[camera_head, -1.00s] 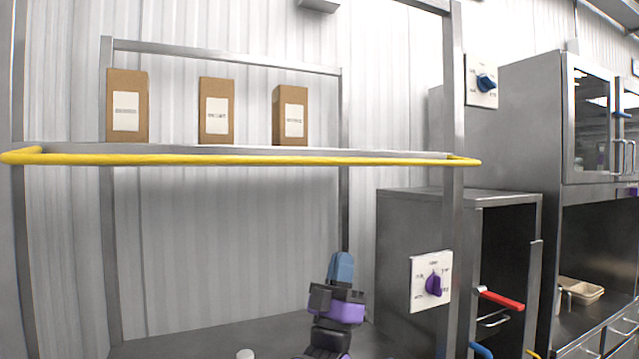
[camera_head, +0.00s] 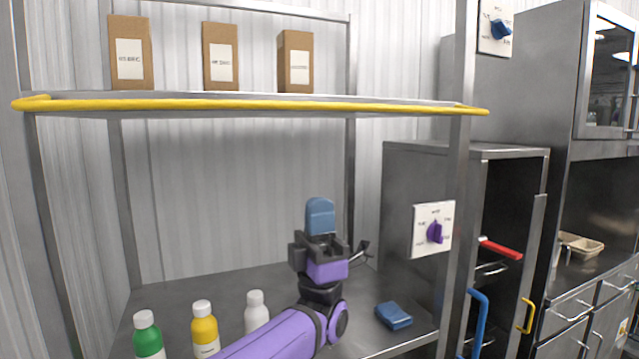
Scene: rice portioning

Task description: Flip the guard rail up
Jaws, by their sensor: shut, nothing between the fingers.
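The yellow guard rail (camera_head: 250,104) runs level along the front of the upper shelf (camera_head: 180,96), its ends bent back towards the posts. It lies at about the height of the shelf board. My gripper (camera_head: 320,212) points up below the rail, right of the middle, with its blue fingers together and nothing between them. A clear gap shows in the picture between the fingertips and the rail; the depth between them is hard to judge.
Cardboard boxes (camera_head: 221,58) stand on the upper shelf. Below, a green bottle (camera_head: 148,338), a yellow bottle (camera_head: 205,330), a white bottle (camera_head: 256,312) and a blue object (camera_head: 393,316) are on the lower shelf (camera_head: 172,290). A steel post (camera_head: 459,200) and cabinet (camera_head: 430,170) stand right.

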